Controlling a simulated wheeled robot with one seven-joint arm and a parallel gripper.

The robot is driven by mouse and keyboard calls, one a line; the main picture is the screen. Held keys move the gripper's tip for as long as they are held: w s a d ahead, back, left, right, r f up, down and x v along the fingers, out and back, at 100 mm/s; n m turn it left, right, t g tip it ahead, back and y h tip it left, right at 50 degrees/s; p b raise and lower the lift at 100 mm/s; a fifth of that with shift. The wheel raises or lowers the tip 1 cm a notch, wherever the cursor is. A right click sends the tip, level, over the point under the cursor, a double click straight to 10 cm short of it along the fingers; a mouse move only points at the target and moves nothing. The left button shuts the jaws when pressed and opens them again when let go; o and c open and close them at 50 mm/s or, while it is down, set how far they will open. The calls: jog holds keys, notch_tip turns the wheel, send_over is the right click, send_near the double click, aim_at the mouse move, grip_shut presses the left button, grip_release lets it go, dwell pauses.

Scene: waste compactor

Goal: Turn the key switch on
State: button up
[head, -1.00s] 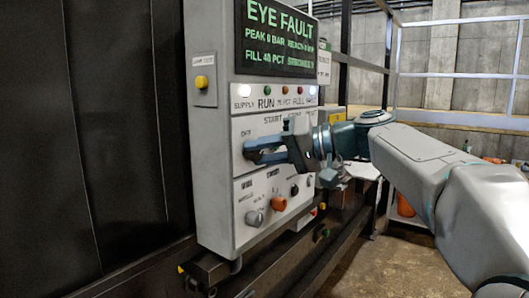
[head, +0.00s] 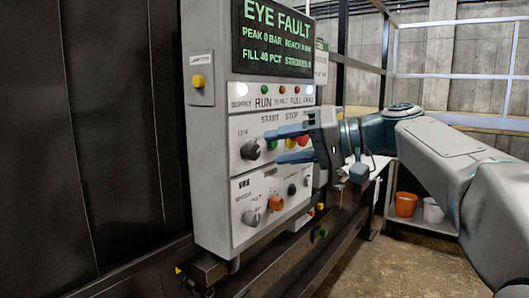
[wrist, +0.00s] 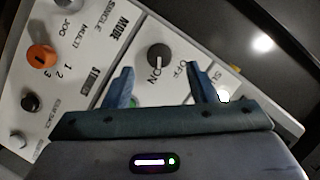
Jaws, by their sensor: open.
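The key switch (head: 250,150) is a dark round knob on the grey control panel, beside an OFF label. It also shows in the wrist view (wrist: 159,55), where its pale mark appears to point to the ON label. My gripper (head: 274,147) is open and empty, with its blue fingers just right of the knob in the head view. In the wrist view, the fingers (wrist: 160,70) lie either side of the knob's line, apart from it, with a clear gap. The right part of the switch's labelling is hidden by the upper finger in the head view.
Start and stop buttons (head: 303,140) sit behind my fingers. Below are a grey selector (head: 252,217) and an orange knob (head: 276,203). A display (head: 277,38) reads EYE FAULT. A yellow button (head: 198,82) is on the left. Orange and white buckets (head: 405,204) stand at right.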

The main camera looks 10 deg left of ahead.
jog(key=v, duration=0.8)
jog(key=shift+d, duration=0.4)
jog(key=shift+r, duration=0.15)
